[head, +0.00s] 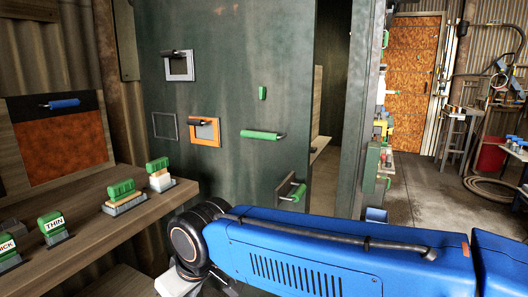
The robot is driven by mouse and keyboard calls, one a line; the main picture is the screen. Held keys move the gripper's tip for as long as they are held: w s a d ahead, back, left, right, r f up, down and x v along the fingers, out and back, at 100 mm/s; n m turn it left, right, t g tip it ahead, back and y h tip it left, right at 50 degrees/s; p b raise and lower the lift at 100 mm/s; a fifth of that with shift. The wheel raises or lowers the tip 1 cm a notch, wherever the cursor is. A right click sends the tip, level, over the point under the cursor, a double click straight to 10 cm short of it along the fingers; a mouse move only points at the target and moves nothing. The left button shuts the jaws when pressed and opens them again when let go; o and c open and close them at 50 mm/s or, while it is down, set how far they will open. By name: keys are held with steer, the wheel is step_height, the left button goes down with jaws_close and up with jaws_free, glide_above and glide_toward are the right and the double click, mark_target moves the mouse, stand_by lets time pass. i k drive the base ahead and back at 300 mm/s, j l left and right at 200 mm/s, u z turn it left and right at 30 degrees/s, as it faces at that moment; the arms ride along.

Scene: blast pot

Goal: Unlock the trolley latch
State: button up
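I cannot tell for certain which part is the trolley latch. A dark green metal panel (225,80) carries several handles. A horizontal green handle (260,134) sits at its middle right. Lower right is a green-handled lever (297,193) in a dark bracket, just above my blue arm. A small upright green tab (263,93) is higher up. My arm crosses the lower right of the head view, and its dark joint is in front of the panel's lower part. My gripper's fingers are out of the frame.
A wooden bench (85,235) at left holds several green-handled blocks, one marked THIN (54,227). The panel has a grey-framed opening (180,66) and an orange-framed one (204,131). A gap opens right of the panel; open floor (425,195) lies beyond, with a red bin (491,155) and a hose.

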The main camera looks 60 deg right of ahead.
mark_target(262, 90)
steer(key=z, duration=1.35)
